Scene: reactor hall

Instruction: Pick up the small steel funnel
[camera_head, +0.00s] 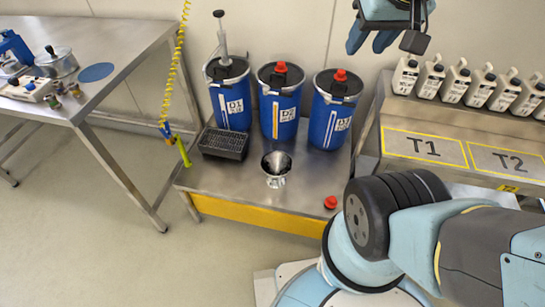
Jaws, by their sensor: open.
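The small steel funnel (276,167) stands on the low steel platform (243,186), wide mouth up, in front of the blue drums. My gripper (372,42) is at the top of the view, to the right of and well above the drums, far from the funnel. It is open, with its two blue fingers hanging down and nothing seen between them. The funnel is in full view, with nothing in front of it.
Blue drums D1 (231,105), D2 (279,110) and a third (329,120) stand behind the funnel. A black crate (223,144) is left of it, a red cap (331,202) to its right. A yellow coiled hose (173,75) hangs left. White bottles (430,78) line a right-hand bench.

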